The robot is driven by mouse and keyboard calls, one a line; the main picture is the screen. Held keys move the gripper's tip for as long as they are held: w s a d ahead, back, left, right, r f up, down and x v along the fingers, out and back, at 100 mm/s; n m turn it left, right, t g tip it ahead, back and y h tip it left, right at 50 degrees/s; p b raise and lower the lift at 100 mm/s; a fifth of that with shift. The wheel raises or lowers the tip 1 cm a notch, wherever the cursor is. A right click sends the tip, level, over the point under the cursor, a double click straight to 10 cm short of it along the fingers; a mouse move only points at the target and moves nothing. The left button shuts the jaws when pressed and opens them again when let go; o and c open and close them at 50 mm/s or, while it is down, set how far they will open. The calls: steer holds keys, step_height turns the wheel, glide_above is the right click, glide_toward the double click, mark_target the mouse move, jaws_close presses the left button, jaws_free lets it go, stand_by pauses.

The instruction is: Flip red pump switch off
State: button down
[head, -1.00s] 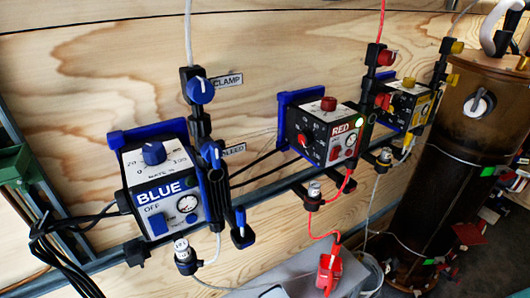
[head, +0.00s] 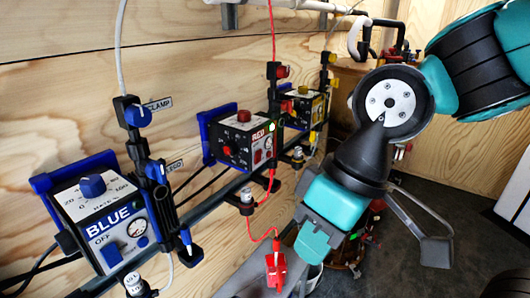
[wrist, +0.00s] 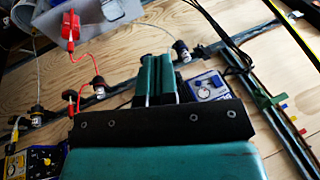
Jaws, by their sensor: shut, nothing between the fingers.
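The red pump (head: 236,148) is a black-faced box labelled RED, with a red knob on top, in a blue bracket on the wooden wall. A small red switch (head: 257,156) shows low on its front; its position is too small to tell. A green light shows near the label. My gripper (head: 314,240), with teal fingers, hangs to the right of the pump, apart from it and lower in the picture. In the wrist view the fingers (wrist: 158,78) are together and empty. The red pump's face cannot be made out there.
The blue pump (head: 104,212) is nearest on the left and the yellow pump (head: 308,106) is beyond the red one. A rail with vials runs below the pumps. A red clip (head: 276,270) hangs on a red line over a grey box. Dark floor lies open at right.

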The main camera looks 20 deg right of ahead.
steer(key=w+d+m+t+p, duration=0.4)
steer(key=w+d+m, duration=0.2)
steer(key=w+m, duration=0.2)
steer(key=w+d+r+m+t+y+p, duration=0.1)
steer(key=w+d+m+t+p, duration=0.3)
steer(key=w+m, duration=0.5)
steer(key=w+d, duration=0.1)
steer(key=w, duration=0.2)
steer(key=shift+w+d+r+y, duration=0.25)
steer(key=shift+w+d+y, duration=0.05)
steer(key=shift+w+d, duration=0.1)
steer(key=p, duration=0.5)
glide_toward(260, 157)
steer(key=x, duration=0.5)
steer(key=shift+a+f, duration=0.2)
steer(key=shift+f, duration=0.15)
steer(key=shift+w+a+f, duration=0.1)
steer(key=shift+w+a, duration=0.1)
steer(key=shift+w, duration=0.15)
